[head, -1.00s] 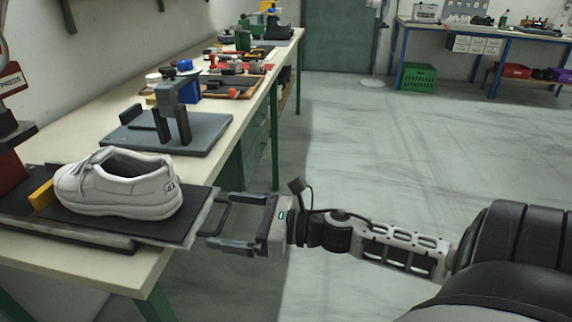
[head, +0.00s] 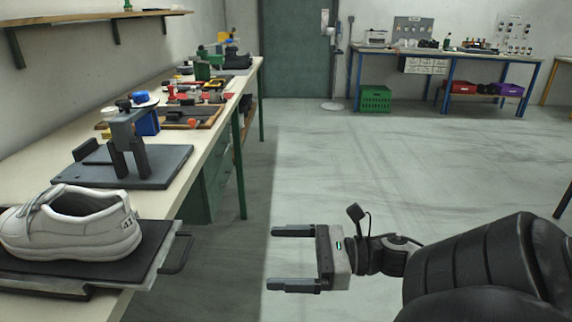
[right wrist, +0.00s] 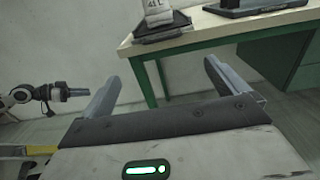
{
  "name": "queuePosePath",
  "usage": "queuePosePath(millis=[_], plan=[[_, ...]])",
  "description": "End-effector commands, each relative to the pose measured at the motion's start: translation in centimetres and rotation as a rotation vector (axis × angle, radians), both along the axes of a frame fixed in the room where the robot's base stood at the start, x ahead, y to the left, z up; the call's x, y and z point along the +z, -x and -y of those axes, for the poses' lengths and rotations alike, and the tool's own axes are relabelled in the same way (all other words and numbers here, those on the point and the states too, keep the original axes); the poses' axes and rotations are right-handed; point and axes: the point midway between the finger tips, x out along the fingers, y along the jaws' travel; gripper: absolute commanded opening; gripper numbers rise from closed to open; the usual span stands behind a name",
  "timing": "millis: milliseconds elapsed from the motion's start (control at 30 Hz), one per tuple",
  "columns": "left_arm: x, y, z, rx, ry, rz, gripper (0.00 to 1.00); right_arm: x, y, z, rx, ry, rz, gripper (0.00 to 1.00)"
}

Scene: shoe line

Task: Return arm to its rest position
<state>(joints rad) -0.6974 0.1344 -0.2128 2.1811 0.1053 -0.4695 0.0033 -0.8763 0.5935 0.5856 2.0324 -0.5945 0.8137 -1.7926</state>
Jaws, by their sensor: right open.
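My right gripper (head: 272,258) is open and empty in the head view, over the floor to the right of the bench. Its two fingers point left and are apart from the tray handle (head: 176,254). In the right wrist view the open fingers (right wrist: 160,72) have nothing between them. A white shoe (head: 72,226) sits on the dark tray (head: 152,238) at the near end of the bench. What looks like my left gripper (right wrist: 68,92) shows small at the left of the right wrist view; its jaws cannot be made out.
The pale workbench (head: 185,166) runs along the left wall. A dark fixture stand (head: 125,145) and several tools stand on it. The floor (head: 380,165) right of the bench is clear. A green crate (head: 375,98) stands beneath the far table.

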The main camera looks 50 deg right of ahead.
Motion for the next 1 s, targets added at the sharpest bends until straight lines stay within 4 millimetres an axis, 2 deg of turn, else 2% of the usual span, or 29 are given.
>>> queuePosePath(millis=[567,667,767,867,967,1000], plan=[[0.1,-0.1,0.0,0.001,0.000,0.004,0.33,0.0,0.0,0.0,-0.002,-0.005,-0.002,0.98],[0.3,-0.1,0.0,0.001,0.000,0.005,0.33,-0.2,-0.3,-0.1,-0.040,-0.095,-0.046,0.98],[0.5,-0.2,0.0,0.001,-0.004,0.006,0.33,-1.2,-1.2,-0.5,-0.147,-0.374,-0.177,0.98],[0.8,-0.3,-0.1,0.001,-0.010,0.005,0.33,-3.4,-2.3,-1.6,-0.298,-0.849,-0.393,0.98],[1.0,-0.3,-0.2,0.000,-0.017,0.004,0.33,-7.0,-2.9,-4.0,-0.445,-1.424,-0.654,0.98],[1.1,-0.3,-0.2,-0.001,-0.019,0.005,0.33,-8.5,-2.9,-5.4,-0.498,-1.648,-0.758,0.98]])
